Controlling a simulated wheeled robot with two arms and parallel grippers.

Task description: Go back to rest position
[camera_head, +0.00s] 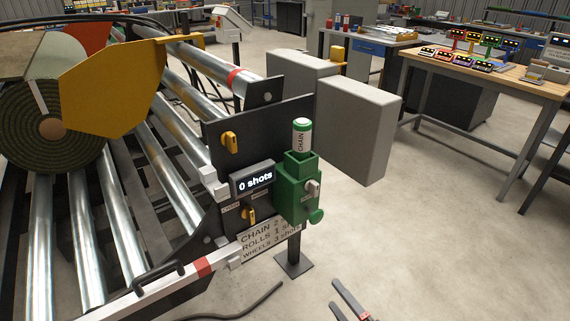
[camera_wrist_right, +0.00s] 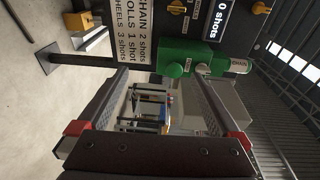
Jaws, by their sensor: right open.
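My right gripper (camera_head: 337,294) shows at the bottom edge of the head view, below and to the right of the green pump unit (camera_head: 299,188). It is open and empty, with floor around its fingers. In the right wrist view the two fingers (camera_wrist_right: 155,85) stand apart with nothing held between them, and the green unit (camera_wrist_right: 186,58) is beyond their tips, apart from them. My left gripper is in neither view.
The roller conveyor (camera_head: 125,215) with a turf roll (camera_head: 55,120) and yellow plate (camera_head: 110,85) fills the left. A panel with a "0 shots" display (camera_head: 255,180) stands beside the green unit. Grey boxes (camera_head: 355,130) and a wooden bench (camera_head: 490,77) stand behind. Floor at lower right is clear.

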